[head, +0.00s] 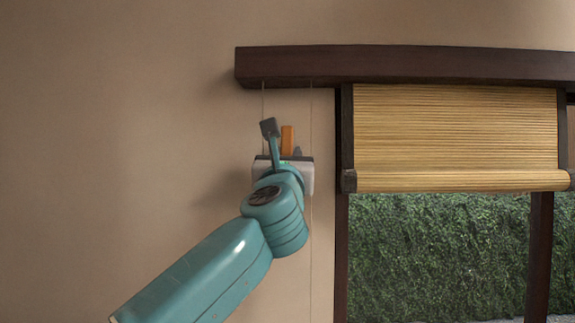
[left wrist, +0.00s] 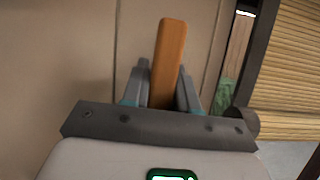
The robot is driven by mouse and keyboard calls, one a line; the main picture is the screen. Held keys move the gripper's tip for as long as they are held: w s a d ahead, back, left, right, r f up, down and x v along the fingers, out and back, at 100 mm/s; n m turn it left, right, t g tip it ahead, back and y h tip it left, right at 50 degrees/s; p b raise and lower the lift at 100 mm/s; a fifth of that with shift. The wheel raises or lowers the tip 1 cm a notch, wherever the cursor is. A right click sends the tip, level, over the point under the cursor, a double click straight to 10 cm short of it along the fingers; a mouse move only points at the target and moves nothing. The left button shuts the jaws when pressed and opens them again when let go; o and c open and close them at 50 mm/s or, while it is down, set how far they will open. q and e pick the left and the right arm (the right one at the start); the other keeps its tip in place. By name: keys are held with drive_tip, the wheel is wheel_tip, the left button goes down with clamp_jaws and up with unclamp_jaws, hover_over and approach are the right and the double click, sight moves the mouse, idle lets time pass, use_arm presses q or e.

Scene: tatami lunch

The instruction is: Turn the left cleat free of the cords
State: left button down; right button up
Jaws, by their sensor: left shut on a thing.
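The left cleat (head: 288,137) is an upright orange-brown wooden piece against the wall, left of the window. It shows large in the left wrist view (left wrist: 170,50). My left gripper (head: 285,155) is at its lower part, and in the left wrist view its grey fingers (left wrist: 164,75) stand on both sides, shut on it. Two thin cords (head: 311,230) hang from the dark beam, one on each side of the cleat. Whether a cord touches the cleat is too fine to tell, and its lower end is hidden by my gripper. My right gripper is out of view.
A dark wooden beam (head: 400,65) runs above. A half-lowered bamboo blind (head: 455,135) hangs right of the cleat beside a dark post (head: 342,250), with a green hedge (head: 440,250) outside. The wall (head: 110,130) to the left is bare.

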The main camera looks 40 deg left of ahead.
use_arm(q)
drive_tip(key=shift+n, duration=0.4)
drive_tip(key=c, duration=1)
unclamp_jaws()
drive_tip(key=shift+o, duration=0.2)
drive_tip(key=b+v, duration=0.7)
drive_tip(key=v, duration=0.9)
drive_tip(key=shift+d, duration=0.3)
drive_tip(key=shift+f, duration=0.2)
